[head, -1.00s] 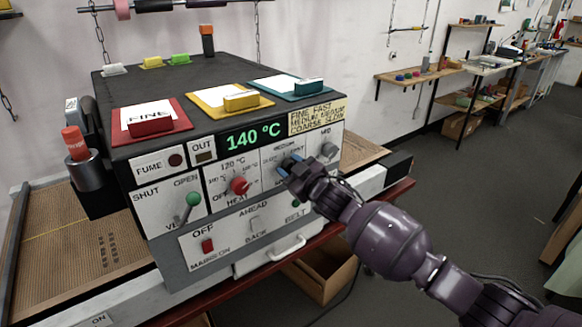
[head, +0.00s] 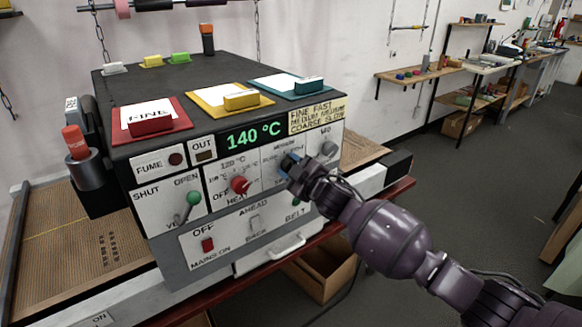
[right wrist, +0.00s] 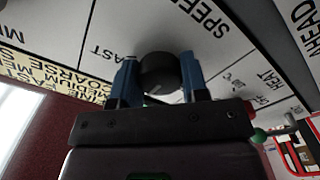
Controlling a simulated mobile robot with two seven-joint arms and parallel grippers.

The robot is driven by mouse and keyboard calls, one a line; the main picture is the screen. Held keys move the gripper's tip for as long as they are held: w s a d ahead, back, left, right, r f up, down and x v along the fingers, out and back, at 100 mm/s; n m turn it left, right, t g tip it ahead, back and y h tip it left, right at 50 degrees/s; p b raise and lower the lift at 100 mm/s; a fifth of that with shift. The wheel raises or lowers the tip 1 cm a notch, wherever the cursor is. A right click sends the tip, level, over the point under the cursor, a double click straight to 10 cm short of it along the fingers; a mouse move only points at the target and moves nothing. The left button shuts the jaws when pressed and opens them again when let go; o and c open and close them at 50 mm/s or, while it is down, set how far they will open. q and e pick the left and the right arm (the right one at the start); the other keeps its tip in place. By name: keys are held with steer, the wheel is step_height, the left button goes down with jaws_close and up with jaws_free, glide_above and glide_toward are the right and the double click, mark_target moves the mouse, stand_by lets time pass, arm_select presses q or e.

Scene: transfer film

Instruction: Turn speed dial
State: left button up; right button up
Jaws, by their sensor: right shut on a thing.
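The speed dial (right wrist: 160,73) is a dark round knob on the white panel marked SPEED, seen in the right wrist view. A pale line shows on its face. My right gripper (right wrist: 158,82) is shut on it, with one blue finger on each side. In the head view my right gripper (head: 288,164) is at the front panel and hides the dial and part of the markings around it. The dial's exact setting cannot be read. My left gripper is not in view.
The red heat knob (head: 240,185) is just left of my gripper, and a grey knob (head: 328,149) is to its right. The display (head: 254,136) reads 140 °C. A label (head: 316,117) pairs FINE with FAST. A green-tipped lever (head: 193,199) and red switch (head: 207,245) are further left.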

steer(key=o, duration=0.9)
steer(key=shift+o, duration=0.2)
steer(key=v, duration=1.1)
steer(key=shift+b, duration=0.45)
steer(key=shift+a+r, duration=0.1)
steer(key=shift+r, duration=0.05)
steer(key=s+d+f+m+h, duration=0.8)
steer(key=s+d+f+m, duration=0.4)
steer(key=s+d+f, duration=0.4)
steer(key=s+d+f+m+g+h, duration=0.1)
steer(key=s+d+f, duration=0.1)
steer(key=s+f, duration=0.4)
steer(key=s+d+f+m+g+h+b, duration=0.1)
steer(key=s+d+f+m+g, duration=0.1)
steer(key=s+f, duration=0.5)
steer(key=s+d, duration=0.1)
steer(key=s, duration=0.1)
steer(key=shift+s+d+h, duration=0.3)
steer(key=shift+s+h, duration=0.05)
steer(key=shift+h, duration=0.05)
